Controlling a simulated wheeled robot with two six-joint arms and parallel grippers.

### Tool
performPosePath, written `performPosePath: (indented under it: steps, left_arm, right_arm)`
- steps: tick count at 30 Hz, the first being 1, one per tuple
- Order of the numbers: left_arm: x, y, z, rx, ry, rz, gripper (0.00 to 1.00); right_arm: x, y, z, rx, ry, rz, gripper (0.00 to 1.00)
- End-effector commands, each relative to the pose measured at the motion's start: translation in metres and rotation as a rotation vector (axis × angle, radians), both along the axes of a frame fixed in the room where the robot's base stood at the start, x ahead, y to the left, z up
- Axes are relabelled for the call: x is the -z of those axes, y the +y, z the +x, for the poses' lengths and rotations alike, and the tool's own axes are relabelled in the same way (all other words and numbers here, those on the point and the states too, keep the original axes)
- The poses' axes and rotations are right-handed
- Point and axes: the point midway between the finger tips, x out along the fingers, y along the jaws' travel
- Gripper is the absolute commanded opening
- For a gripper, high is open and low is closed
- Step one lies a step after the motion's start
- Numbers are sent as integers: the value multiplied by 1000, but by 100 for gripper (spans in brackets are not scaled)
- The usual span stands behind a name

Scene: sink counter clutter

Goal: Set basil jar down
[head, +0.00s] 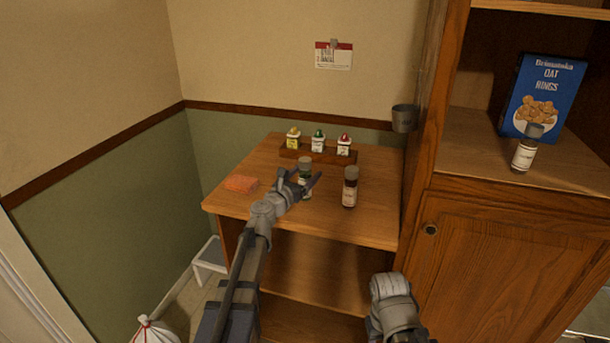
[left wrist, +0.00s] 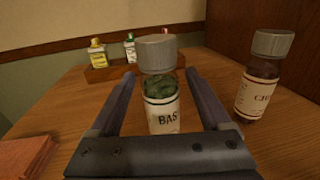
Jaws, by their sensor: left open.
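The basil jar (head: 305,165) has a grey lid, green contents and a white label. It stands upright on the wooden counter (head: 270,205). In the left wrist view the basil jar (left wrist: 161,88) is between the two fingers. My left gripper (head: 300,180) is open around it, with a finger on each side. It also shows in the left wrist view (left wrist: 160,88). The fingers look apart from the jar. The jar's base is hidden behind the gripper in the left wrist view. My right arm shows at the bottom of the head view, but its fingers are not visible.
A second, dark jar (head: 350,188) stands just right of the basil jar. A wooden rack (head: 320,155) with small bottles is behind. A tall cabinet (head: 500,235) with a cereal box (head: 541,97) and another jar (head: 523,152) bounds the right side.

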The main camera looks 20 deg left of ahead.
Motion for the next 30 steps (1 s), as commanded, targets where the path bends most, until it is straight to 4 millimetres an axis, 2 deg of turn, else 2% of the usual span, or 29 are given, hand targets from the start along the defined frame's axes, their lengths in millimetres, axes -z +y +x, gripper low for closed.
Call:
performPosePath:
  steps: [8, 21, 25, 30]
  left_arm:
    - [-5, 0, -3, 0, 0, 0, 81]
    - [-3, 19, -89, -1, 0, 0, 81]
    - [-3, 24, -105, -1, 0, 0, 81]
    - [-3, 27, -115, -1, 0, 0, 81]
  right_arm:
    - [-5, 0, 0, 0, 0, 0, 50]
    - [-3, 0, 0, 0, 0, 0, 50]
    - [-3, 0, 0, 0, 0, 0, 50]
    - [-3, 0, 0, 0, 0, 0, 50]
